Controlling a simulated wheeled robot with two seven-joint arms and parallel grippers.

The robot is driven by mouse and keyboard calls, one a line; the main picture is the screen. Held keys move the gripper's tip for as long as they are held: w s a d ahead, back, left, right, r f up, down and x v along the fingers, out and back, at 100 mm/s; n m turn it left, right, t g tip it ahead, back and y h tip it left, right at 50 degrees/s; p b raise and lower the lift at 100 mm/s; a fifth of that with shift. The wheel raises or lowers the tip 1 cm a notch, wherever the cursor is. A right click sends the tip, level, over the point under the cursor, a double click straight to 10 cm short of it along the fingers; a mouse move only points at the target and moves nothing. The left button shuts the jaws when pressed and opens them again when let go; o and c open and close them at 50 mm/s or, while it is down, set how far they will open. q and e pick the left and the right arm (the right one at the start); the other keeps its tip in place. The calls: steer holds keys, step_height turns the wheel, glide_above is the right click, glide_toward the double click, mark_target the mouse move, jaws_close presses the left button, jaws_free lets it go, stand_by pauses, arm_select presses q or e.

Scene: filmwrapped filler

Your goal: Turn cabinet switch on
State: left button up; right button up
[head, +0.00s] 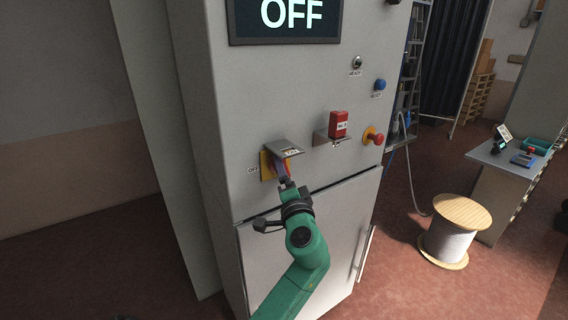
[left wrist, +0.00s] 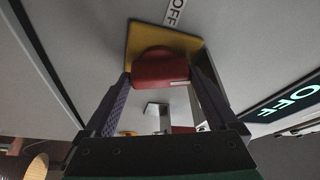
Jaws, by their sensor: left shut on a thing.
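The grey cabinet (head: 290,80) fills the middle of the head view, and its display (head: 290,15) reads OFF. Low on its front is a switch with a yellow backplate (head: 265,166), an OFF label to its left and a small metal guard (head: 286,147) above. In the left wrist view the red switch handle (left wrist: 160,71) stands out from the yellow plate. My left gripper (head: 284,173) is at the switch, its two fingers (left wrist: 160,82) closed against both sides of the handle. In the head view the gripper and guard hide most of the handle. My right gripper is not in view.
Right of the switch are a red block (head: 338,124) on a bracket, a red emergency button (head: 373,136) and a blue button (head: 380,85). A cable spool (head: 450,248) and a side table (head: 490,156) stand on the floor to the right.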

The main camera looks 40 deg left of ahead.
arm_select(q)
steer(key=shift+m+h+p, duration=0.6)
steer(key=shift+m+p, duration=0.9)
steer(key=shift+p, duration=0.1)
